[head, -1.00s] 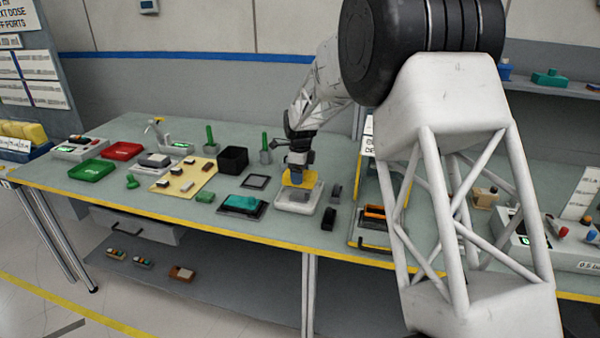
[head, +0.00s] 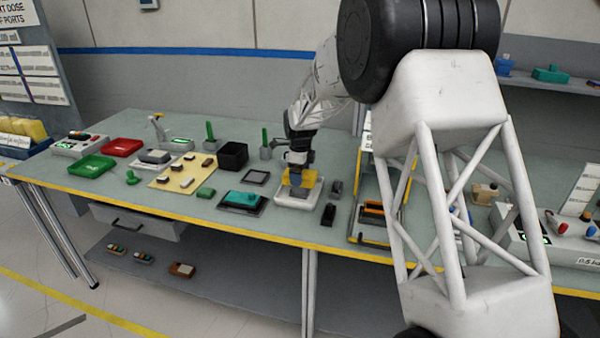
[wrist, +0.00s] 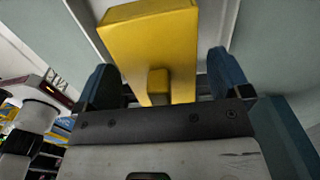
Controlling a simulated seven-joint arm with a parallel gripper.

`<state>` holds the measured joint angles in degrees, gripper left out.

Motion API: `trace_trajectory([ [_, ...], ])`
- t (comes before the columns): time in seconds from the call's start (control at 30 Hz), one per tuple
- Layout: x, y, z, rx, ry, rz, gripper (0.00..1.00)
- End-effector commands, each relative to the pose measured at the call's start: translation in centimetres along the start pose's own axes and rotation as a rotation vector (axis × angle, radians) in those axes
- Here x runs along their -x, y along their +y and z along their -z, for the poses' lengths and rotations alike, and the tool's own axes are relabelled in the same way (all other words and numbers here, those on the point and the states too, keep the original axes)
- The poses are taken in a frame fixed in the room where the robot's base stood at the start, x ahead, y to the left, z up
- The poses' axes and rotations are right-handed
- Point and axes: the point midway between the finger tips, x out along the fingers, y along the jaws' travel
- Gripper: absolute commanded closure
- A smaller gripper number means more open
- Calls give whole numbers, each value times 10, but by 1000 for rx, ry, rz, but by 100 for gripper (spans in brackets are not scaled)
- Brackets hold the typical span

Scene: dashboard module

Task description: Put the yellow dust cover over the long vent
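The yellow dust cover (head: 297,197) is at the white-rimmed module (head: 277,222) in the middle of the bench. In the wrist view the cover (wrist: 150,35) is a long yellow block with a small raised knob, over a white-edged grey surface (wrist: 88,40). My gripper (head: 297,180) is right above the cover. In the wrist view my gripper's two blue fingers (wrist: 167,80) stand wide apart on either side of the knob, with gaps visible. I cannot tell whether the cover is fully seated. The long vent itself is not clearly visible and may be hidden under the cover.
A teal block on a dark tray (head: 242,201) lies left of the module. Small dark blocks (head: 328,214) stand just to its right, and a yellow-framed fixture (head: 372,215) is farther right. A black open box (head: 233,156) stands behind left.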

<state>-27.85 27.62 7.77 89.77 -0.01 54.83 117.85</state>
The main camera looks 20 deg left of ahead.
Motion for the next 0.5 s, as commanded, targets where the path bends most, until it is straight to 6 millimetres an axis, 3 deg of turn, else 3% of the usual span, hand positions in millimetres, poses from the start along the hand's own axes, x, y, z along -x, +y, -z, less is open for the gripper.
trace_trajectory([
  [0.5,8,0,0,0,-1,1,1],
])
